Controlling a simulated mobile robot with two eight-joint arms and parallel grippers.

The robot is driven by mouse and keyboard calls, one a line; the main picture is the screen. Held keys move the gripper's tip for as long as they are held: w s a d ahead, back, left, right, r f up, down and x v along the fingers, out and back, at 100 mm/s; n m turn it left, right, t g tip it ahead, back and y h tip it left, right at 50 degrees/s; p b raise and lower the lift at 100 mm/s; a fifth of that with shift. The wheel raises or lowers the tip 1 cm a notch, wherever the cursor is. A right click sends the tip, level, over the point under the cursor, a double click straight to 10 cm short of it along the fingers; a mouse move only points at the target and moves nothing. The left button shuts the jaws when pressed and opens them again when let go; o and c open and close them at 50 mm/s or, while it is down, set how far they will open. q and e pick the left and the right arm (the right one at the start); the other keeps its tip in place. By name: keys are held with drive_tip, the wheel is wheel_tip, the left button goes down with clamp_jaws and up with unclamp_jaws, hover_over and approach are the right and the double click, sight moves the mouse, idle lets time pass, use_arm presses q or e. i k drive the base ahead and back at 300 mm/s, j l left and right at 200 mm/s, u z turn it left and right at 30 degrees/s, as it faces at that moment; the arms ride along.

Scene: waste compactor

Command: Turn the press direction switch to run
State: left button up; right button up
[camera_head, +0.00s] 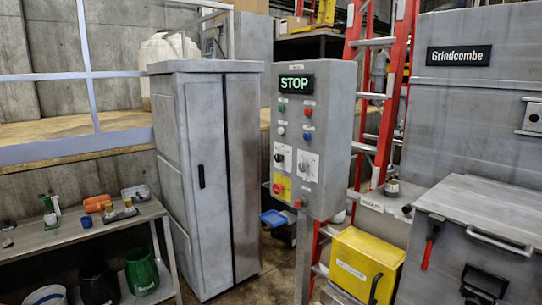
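A grey control panel (320,150) stands on a post in the middle of the view, with a lit green "STOP" display (295,83) at its top. Below are small green, red, white and blue buttons. Lower down are two rotary switches on pale plates, a left one (279,157) and a right one (304,167). Their labels are too small to read, so I cannot tell which is the press direction switch or where either points. A red button on a yellow plate (281,187) sits below them. Neither of my grippers is in view.
A tall grey cabinet (200,150) stands left of the panel. A metal workbench (85,235) with small items is at far left. Right are a red ladder (388,100), a yellow box (365,262) and the grey "Grindcombe" machine (470,120) with a red-handled lever (429,245).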

sight(278, 158)
drive_tip(key=i+j+z, duration=0.15)
drive_tip(key=i+j, duration=0.65)
drive_tip(key=j, duration=0.15)
